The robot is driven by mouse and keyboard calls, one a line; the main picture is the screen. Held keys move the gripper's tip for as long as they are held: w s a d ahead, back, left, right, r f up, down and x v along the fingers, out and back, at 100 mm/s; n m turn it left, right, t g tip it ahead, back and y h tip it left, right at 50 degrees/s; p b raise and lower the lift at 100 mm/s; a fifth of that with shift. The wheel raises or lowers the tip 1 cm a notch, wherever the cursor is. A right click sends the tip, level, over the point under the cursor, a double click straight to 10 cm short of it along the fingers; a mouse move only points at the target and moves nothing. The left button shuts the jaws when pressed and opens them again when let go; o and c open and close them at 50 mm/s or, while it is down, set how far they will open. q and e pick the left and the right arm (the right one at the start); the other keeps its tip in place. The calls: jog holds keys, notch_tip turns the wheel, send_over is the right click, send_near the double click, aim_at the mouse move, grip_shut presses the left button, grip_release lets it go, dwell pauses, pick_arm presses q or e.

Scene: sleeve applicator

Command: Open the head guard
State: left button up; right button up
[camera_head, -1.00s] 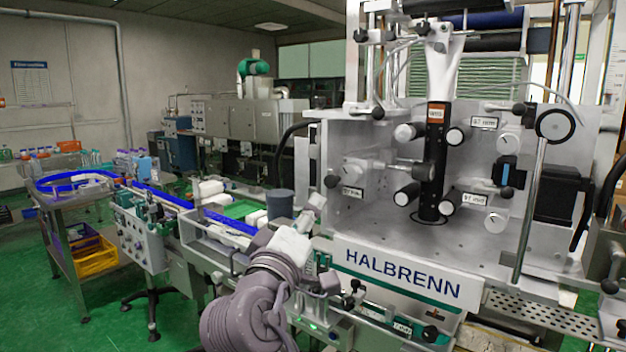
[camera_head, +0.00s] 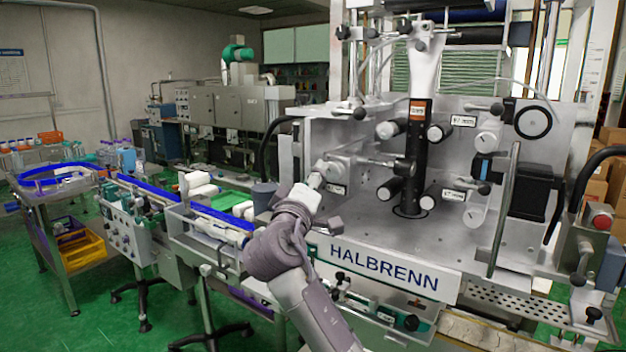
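The labelling head (camera_head: 455,228) of the HALBRENN machine stands at the right, with rollers and knobs on its back plate. A long, slightly tilted metal bar (camera_head: 505,208) stands in front of its right side, like a handle. A clear guard panel is hard to make out, so I cannot tell whether it is open. My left arm rises from the bottom middle. Its gripper (camera_head: 317,180) is at the head's left front, left of the rollers and well away from the bar. Its fingers are small and unclear. My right gripper is not in view.
A red stop button (camera_head: 601,220) sits on a box at the right. A conveyor with blue guides (camera_head: 222,215) and white bottles runs to the left. Green floor (camera_head: 100,325) is free at the lower left.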

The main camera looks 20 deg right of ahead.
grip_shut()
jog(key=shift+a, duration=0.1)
